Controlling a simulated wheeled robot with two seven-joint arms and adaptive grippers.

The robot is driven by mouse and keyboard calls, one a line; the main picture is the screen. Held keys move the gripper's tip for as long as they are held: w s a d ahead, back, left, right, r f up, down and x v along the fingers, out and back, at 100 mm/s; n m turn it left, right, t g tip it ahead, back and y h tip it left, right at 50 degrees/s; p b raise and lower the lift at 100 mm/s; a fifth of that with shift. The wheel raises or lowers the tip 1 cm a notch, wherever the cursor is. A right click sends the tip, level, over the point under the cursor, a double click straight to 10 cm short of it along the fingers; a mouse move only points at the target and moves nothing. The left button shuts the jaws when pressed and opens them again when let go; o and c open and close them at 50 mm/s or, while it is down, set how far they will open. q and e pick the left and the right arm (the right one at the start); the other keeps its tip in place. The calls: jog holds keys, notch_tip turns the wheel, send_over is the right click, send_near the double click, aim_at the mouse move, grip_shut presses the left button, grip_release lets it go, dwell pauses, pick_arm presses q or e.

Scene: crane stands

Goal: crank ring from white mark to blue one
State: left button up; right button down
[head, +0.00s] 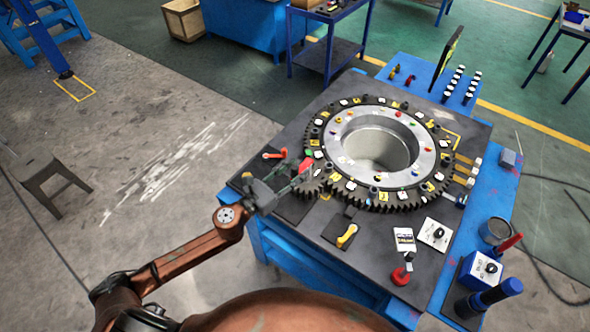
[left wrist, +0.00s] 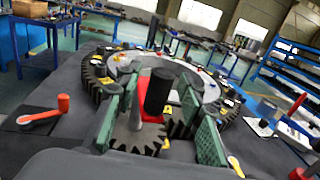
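The toothed ring (head: 322,188) lies flat around a pale hub on the dark bench top. It carries white and yellow tags and small coloured dots; I cannot tell which are the white and blue marks. My left gripper (head: 296,178) is at the ring's left edge, beside a small red part (head: 306,165). In the left wrist view its two green finger pads (left wrist: 160,132) stand apart, with a black upright knob (left wrist: 160,91) and a small pinion (left wrist: 138,138) showing between them. Contact with the knob cannot be made out. My right gripper is not in view.
An orange-handled lever (head: 275,154) is just left of the ring. A yellow handle (head: 347,236), a red knob (head: 401,275) and a dial plate (head: 434,234) stand in front. A tilted screen (head: 446,58) rises behind. Open floor lies left of the bench.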

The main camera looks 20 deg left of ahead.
pick_arm(q)
jog(key=shift+c, duration=0.3)
grip_shut()
dwell(0.4)
